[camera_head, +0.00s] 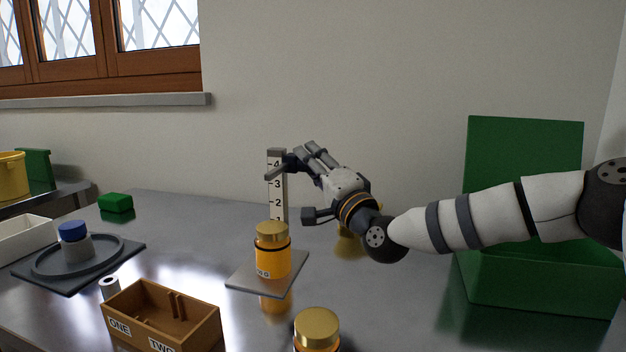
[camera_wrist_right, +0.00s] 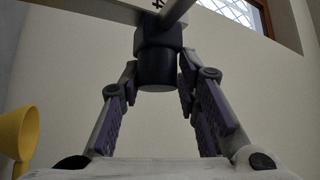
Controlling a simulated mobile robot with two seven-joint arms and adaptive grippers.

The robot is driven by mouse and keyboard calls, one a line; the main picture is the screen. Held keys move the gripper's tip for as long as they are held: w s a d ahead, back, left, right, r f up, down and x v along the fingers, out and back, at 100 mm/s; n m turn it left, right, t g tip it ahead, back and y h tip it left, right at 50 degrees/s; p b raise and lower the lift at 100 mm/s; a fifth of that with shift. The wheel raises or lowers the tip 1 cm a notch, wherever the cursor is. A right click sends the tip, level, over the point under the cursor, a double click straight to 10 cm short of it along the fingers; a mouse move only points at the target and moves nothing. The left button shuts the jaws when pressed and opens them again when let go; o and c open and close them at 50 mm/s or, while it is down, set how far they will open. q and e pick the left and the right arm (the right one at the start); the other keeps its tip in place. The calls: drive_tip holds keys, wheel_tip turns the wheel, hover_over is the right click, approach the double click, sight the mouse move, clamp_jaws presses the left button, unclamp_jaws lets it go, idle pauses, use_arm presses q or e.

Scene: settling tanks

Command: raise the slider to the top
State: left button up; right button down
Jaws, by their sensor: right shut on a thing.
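An upright pale scale post (camera_head: 278,205) with numbers up to 4 stands on the table behind an orange jar. The slider's grey bar (camera_head: 274,173) crosses the post just below the 4 mark, near the top. My right gripper (camera_head: 298,160) is shut on the slider's dark round knob, level with the upper part of the post. In the right wrist view the knob (camera_wrist_right: 156,66) sits between the two finger ends, with the slider bar (camera_wrist_right: 175,12) beyond it. My left gripper is not in view.
The orange jar (camera_head: 271,262) with a gold lid stands on a grey plate (camera_head: 240,283) before the post. Another jar (camera_head: 317,328) and a brown divided box (camera_head: 200,325) are nearer. A green open box (camera_head: 540,280) stands right, below my right arm.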

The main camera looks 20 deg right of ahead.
drive_tip(key=shift+a, duration=0.15)
drive_tip(key=c, duration=1.2)
unclamp_jaws()
drive_tip(key=shift+c, duration=0.2)
drive_tip(key=v, duration=1.2)
